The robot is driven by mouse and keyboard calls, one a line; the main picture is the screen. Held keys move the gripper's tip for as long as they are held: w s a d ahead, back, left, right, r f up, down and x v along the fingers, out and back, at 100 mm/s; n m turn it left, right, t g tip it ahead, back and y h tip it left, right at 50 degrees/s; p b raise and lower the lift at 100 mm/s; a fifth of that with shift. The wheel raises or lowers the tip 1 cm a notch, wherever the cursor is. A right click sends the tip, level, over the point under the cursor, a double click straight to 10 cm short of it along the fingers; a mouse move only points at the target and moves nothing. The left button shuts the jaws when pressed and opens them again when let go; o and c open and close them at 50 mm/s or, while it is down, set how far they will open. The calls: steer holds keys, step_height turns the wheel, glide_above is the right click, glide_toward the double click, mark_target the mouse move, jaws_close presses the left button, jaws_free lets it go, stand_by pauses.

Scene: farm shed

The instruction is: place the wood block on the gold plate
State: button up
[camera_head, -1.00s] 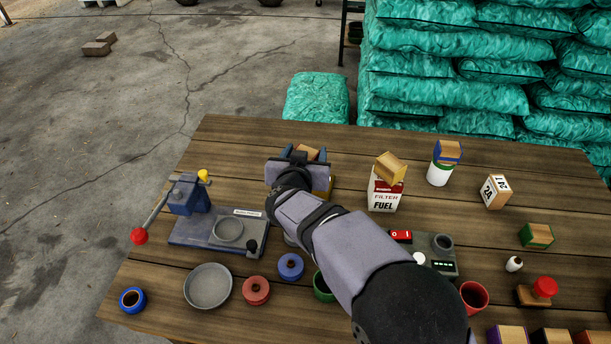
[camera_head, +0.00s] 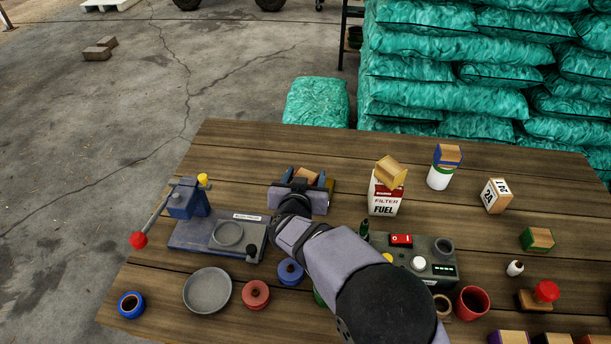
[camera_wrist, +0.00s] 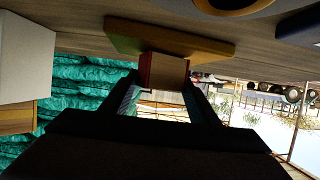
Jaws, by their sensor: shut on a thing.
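The wood block (camera_head: 307,175) is between the fingers of my gripper (camera_head: 305,178), on the far left-middle part of the table. In the wrist view the block (camera_wrist: 163,70) shows a reddish face, with a dark finger on each side. My gripper is shut on it. The gold plate (camera_head: 331,187) is mostly hidden behind my gripper in the head view; only its right edge shows. In the wrist view, where the table is at the top, the plate (camera_wrist: 165,39) is a flat gold slab right at the block's table-side end. I cannot tell whether they touch.
A fuel filter box (camera_head: 385,197) with a block on top stands right of my gripper. A blue lever press (camera_head: 188,198) stands to the left. A control box (camera_head: 425,262), a grey dish (camera_head: 208,290) and round lidded pots are nearer. The table's far edge is close behind.

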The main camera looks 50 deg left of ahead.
steer(key=shift+f, duration=0.1)
steer(key=o, duration=1.1)
steer(key=shift+c, duration=0.2)
steer(key=b+v, duration=0.1)
steer(key=v, duration=1.1)
steer(key=shift+b, duration=0.35)
steer(key=shift+a, duration=0.1)
